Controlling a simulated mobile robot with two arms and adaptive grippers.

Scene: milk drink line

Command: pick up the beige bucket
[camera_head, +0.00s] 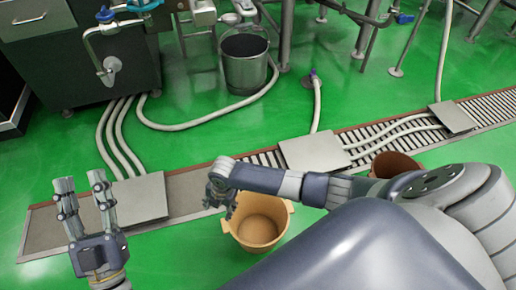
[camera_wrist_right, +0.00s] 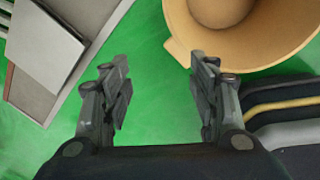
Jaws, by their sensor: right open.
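The beige bucket (camera_head: 259,222) stands upright on the green floor in the middle of the head view, and it looks empty. Its rim and one lug show at the top right of the right wrist view (camera_wrist_right: 245,55). My right gripper (camera_head: 222,203) is over the bucket's left rim in the head view. In the right wrist view my right gripper (camera_wrist_right: 160,95) is open, with green floor between its fingers and the bucket's lug beside the right finger. My left gripper (camera_head: 82,203) is open and empty at the lower left, well away from the bucket.
A floor drain grate (camera_head: 350,140) runs behind the bucket, with flat metal plates (camera_head: 314,154) on it. A brown bucket (camera_head: 394,164) is partly hidden behind my right arm. A metal bucket (camera_head: 245,65) stands further back among white hoses (camera_head: 200,122) and machine legs.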

